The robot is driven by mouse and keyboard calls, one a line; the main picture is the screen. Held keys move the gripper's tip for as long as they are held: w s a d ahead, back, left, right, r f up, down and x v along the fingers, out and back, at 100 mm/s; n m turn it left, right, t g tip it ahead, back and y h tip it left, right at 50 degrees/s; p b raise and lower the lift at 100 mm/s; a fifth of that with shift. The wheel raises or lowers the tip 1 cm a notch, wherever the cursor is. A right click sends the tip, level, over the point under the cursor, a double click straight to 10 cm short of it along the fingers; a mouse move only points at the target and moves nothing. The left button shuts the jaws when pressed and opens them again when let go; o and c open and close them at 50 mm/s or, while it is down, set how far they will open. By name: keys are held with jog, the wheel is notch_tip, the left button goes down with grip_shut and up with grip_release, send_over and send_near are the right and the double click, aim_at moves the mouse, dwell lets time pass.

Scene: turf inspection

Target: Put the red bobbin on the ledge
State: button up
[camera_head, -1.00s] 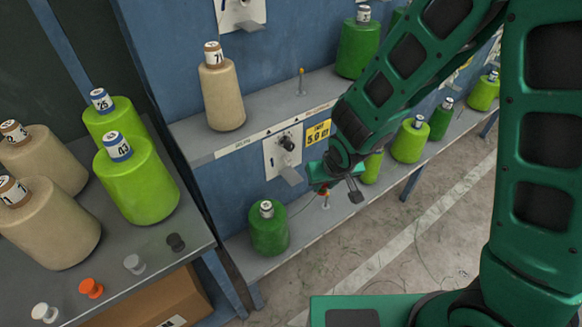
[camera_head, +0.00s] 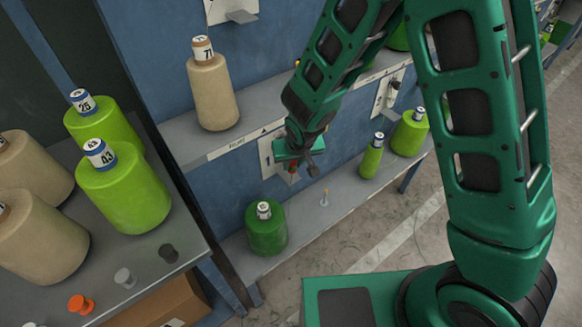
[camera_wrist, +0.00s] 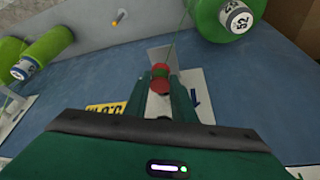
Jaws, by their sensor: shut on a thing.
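My gripper (camera_head: 297,160) is in front of the blue wall, above the lower shelf and below the front edge of the upper shelf. It is shut on the red bobbin (camera_wrist: 160,71), whose red end shows between the fingertips in the wrist view. The bobbin shows only as a small red spot in the head view. A small grey metal ledge (camera_wrist: 160,54) juts from the wall just beyond the bobbin in the wrist view. I cannot tell whether the bobbin touches it. My gripper mostly covers this ledge in the head view.
A bare peg (camera_head: 325,197) stands on the lower shelf (camera_head: 340,210). A dark green cone (camera_head: 267,232) is left of it and lime cones (camera_head: 408,135) are right. A beige cone (camera_head: 212,95) stands on the upper shelf.

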aim_at(291, 169)
jog(key=shift+s+x, duration=0.2)
jog(key=shift+x, duration=0.65)
jog(key=shift+s+x, duration=0.15)
jog(key=shift+x, duration=0.75)
jog(key=shift+a+f, duration=0.15)
jog(key=shift+f, duration=0.1)
jog(key=o, duration=1)
jog(key=v, duration=1.2)
jog(key=shift+r, duration=0.1)
